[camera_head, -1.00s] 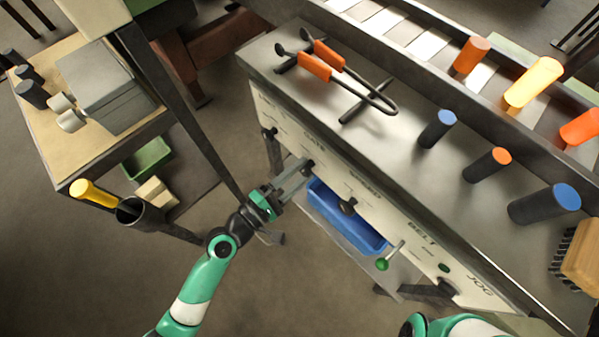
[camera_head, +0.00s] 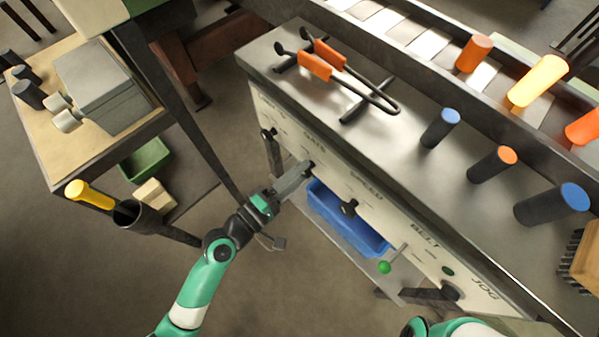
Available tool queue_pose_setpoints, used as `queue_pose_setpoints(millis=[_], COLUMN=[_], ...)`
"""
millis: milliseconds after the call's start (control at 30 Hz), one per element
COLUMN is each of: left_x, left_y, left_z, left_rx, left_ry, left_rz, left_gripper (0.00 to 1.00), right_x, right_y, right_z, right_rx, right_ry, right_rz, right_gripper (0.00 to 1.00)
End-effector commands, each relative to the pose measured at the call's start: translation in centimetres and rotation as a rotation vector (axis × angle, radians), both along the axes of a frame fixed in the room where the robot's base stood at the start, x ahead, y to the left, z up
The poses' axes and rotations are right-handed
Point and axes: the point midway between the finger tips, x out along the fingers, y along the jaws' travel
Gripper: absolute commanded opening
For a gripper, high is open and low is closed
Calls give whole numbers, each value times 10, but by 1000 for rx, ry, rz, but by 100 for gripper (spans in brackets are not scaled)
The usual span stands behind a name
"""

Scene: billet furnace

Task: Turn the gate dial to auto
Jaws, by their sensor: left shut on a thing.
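The gate dial (camera_head: 311,165) is a small black knob on the pale front panel (camera_head: 400,220), just under the word GATE. My left gripper (camera_head: 304,171) reaches up to it from the lower left and is shut on it. The fingers cover much of the dial, so its pointer and setting cannot be read. My right arm shows only as a green and white link at the bottom edge; its gripper is out of view.
A black speed knob (camera_head: 348,207) and a green-tipped belt lever (camera_head: 385,266) are on the same panel. A blue bin (camera_head: 340,222) sits below. Orange-handled tongs (camera_head: 322,60) and several dark cylinders lie or stand on the bench top (camera_head: 405,155).

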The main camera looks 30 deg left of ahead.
Motion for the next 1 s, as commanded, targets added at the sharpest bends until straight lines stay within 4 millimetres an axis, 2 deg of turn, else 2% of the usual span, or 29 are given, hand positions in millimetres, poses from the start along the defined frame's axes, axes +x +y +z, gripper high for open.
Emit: queue_pose_setpoints(millis=[67, 100, 233, 733, 867, 1000], left_x=[0, 0, 0, -3, -18, -49], left_y=[0, 0, 0, 1, 7, 19], left_z=[0, 0, 0, 0, -1, -2], left_rx=[3, 3, 2, 0, 0, -2], left_ry=[-1, -1, -1, 1, 3, 4], left_rz=[0, 0, 0, 1, 3, 6], left_gripper=[0, 56, 79, 81, 81, 81], right_x=[0, 0, 0, 0, 0, 0], right_y=[0, 0, 0, 0, 0, 0], right_z=[0, 0, 0, 0, 0, -1], right_rx=[0, 0, 0, 0, 0, 0], right_ry=[0, 0, 0, 0, 0, 0], right_rz=[0, 0, 0, 0, 0, 0], right_gripper=[46, 46, 46, 46, 46, 46])
